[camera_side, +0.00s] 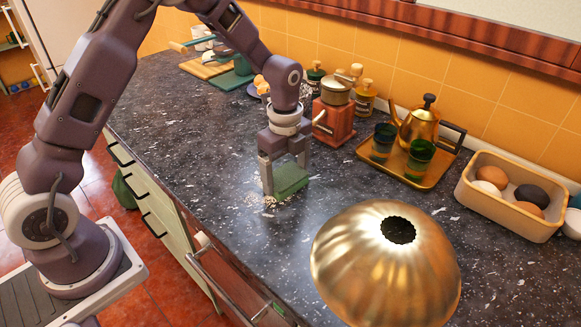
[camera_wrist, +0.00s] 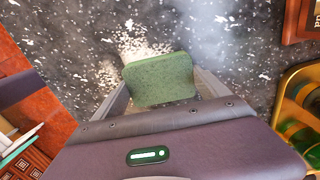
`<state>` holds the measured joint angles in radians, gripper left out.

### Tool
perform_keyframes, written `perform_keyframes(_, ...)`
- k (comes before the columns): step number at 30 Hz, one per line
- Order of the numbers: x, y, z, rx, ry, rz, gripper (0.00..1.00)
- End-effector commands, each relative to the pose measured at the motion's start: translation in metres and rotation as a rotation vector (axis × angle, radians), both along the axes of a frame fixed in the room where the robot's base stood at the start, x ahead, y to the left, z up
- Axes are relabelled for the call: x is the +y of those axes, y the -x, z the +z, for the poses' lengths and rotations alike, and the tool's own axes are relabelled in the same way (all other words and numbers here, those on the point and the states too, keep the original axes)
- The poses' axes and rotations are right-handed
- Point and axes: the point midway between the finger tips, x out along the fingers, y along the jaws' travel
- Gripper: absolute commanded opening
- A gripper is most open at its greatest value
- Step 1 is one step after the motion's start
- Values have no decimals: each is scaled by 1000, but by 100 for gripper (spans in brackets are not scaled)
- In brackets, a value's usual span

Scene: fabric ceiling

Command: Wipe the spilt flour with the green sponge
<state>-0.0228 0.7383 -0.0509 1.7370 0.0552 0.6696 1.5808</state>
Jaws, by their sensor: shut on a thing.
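The green sponge (camera_side: 291,180) is between the fingers of my gripper (camera_side: 283,180), down at the dark speckled countertop. In the wrist view the sponge (camera_wrist: 160,79) sits between both fingers of my gripper (camera_wrist: 160,92), which are shut on it. The spilt flour (camera_side: 256,199) lies as a pale, grainy patch on the counter beside the sponge, on its near left side. In the wrist view the flour (camera_wrist: 140,46) shows above and to the left of the sponge. Any flour under the sponge is hidden.
A large brass dome (camera_side: 385,275) stands at the front right. A red grinder (camera_side: 333,122) is behind my gripper. A gold tray (camera_side: 408,168) holds dark green cups and a brass kettle (camera_side: 419,124). An egg box (camera_side: 511,200) is at the right. The counter's front edge is close.

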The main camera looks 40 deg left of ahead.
Motion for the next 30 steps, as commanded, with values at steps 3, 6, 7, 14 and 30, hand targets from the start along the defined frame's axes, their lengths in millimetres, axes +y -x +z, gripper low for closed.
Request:
perform_keyframes(3,0,11,-1,2,0,1,47)
perform_keyframes(6,1,20,-1,1,-1,2,47)
perform_keyframes(7,1,23,-1,2,-1,1,47)
perform_keyframes(14,0,43,0,1,0,1,47)
perform_keyframes(30,1,92,-1,1,0,2,47)
